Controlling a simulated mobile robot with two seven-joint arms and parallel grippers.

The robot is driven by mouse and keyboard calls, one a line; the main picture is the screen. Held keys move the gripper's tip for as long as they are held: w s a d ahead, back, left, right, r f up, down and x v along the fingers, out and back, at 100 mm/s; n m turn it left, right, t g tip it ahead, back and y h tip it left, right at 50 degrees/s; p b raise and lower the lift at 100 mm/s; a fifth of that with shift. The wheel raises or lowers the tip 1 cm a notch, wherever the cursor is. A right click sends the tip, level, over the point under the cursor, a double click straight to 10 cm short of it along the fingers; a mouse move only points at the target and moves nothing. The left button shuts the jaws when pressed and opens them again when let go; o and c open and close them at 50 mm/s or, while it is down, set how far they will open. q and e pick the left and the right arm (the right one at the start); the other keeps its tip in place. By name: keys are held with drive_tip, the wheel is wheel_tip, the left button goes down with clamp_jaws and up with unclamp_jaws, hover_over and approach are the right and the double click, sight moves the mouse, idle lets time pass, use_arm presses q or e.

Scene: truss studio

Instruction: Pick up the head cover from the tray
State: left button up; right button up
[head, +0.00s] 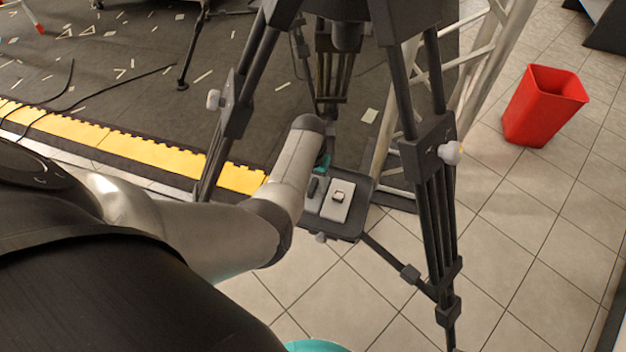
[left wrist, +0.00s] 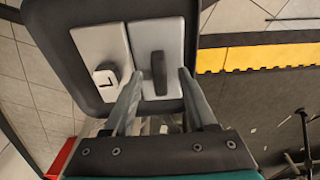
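The dark tray (head: 348,231) sits low between the tripod legs; its rim also shows in the left wrist view (left wrist: 55,52). It carries two pale grey pads. A dark, elongated piece (left wrist: 158,72), which looks like the head cover, lies on one pad; it also shows in the head view (head: 313,187). A small white block with a black mark (left wrist: 105,76) lies on the other pad (head: 336,210). My left gripper (left wrist: 160,75) is open, its fingertips on either side of the dark piece with gaps. In the head view my forearm mostly hides it. My right gripper is out of view.
Black tripod legs (head: 436,190) stand close around the tray. A pale truss (head: 480,70) rises behind on the right. A red bin (head: 543,105) stands on the tiled floor at the right. A yellow-edged dark mat (head: 150,150) covers the floor at the left.

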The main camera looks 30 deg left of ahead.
sight(313, 185)
use_arm(q)
clamp_jaws()
drive_tip(key=shift+r, duration=0.1)
idle(0.7)
drive_tip(key=shift+r, duration=0.15)
drive_tip(key=shift+r+p, duration=0.45)
drive_tip(key=shift+p, duration=0.1)
wheel_tip(313, 185, up, 7)
drive_tip(key=p, duration=0.4)
drive_tip(key=shift+r+p, duration=0.15)
drive_tip(key=shift+p, duration=0.2)
drive_tip(key=shift+r+p, duration=0.35)
drive_tip(key=shift+r, duration=0.25)
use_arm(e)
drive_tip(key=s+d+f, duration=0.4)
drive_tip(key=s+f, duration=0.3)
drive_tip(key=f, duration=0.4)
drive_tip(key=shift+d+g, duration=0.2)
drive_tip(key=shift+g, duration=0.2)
